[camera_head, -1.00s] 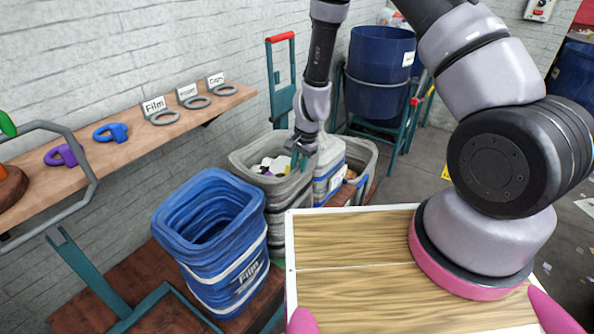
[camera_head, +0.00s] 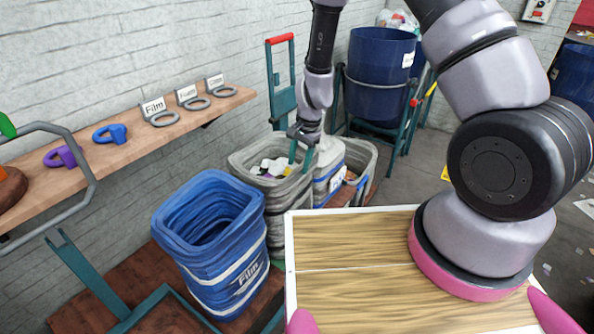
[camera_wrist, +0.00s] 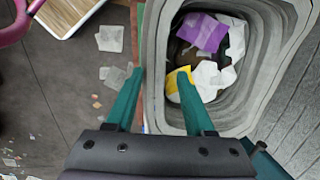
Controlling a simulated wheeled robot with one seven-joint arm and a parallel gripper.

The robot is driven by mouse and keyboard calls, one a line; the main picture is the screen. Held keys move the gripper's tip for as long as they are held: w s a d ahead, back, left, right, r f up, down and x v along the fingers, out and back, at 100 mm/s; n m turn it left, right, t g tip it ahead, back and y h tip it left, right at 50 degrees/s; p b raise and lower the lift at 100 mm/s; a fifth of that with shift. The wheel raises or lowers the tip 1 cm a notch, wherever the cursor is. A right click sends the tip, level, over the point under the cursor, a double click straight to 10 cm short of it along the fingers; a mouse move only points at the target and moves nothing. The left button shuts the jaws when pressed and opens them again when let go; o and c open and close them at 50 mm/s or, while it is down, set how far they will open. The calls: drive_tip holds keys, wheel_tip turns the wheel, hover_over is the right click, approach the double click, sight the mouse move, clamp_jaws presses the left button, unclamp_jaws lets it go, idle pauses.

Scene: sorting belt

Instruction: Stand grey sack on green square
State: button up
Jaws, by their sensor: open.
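The grey sack (camera_head: 282,192) stands upright and open behind the blue sack, with paper and film scraps inside. In the wrist view the grey sack (camera_wrist: 268,88) shows from above, with white, purple and yellow scraps. My gripper (camera_head: 300,157) is open at its right rim. In the wrist view my gripper (camera_wrist: 161,74) has its two teal fingers apart, one outside the rim and one over the opening, with the sack's wall between them. I cannot make out a green square for certain; a small green patch (camera_head: 278,263) shows beside the blue sack's base.
The blue sack (camera_head: 215,255) labelled Film stands in front. More sacks (camera_head: 357,175) stand close to the right of the grey one. A wooden shelf (camera_head: 110,152) with tags runs along the wall. A wood-topped board (camera_head: 345,285) lies in front, and a blue drum (camera_head: 380,75) stands behind.

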drive_tip(key=s+d+r+n+t+y, duration=0.1)
drive_tip(key=d+r, duration=0.2)
drive_tip(key=r, duration=0.8)
drive_tip(key=s+d+r+t, duration=0.1)
drive_tip(key=d+r, duration=0.3)
drive_tip(key=r, duration=0.7)
drive_tip(key=s+d+r+n+t+y, duration=0.1)
drive_tip(key=s+d+r, duration=0.15)
drive_tip(key=r, duration=0.95)
drive_tip(key=s+d+r+n+t+h, duration=0.2)
drive_tip(key=s+d+r+t, duration=0.2)
drive_tip(key=s+d+r, duration=0.6)
drive_tip(key=s+r, duration=0.1)
drive_tip(key=s, duration=0.2)
drive_tip(key=shift+s+d+r, duration=0.25)
drive_tip(key=shift+s+d, duration=0.05)
drive_tip(key=shift+s, duration=0.05)
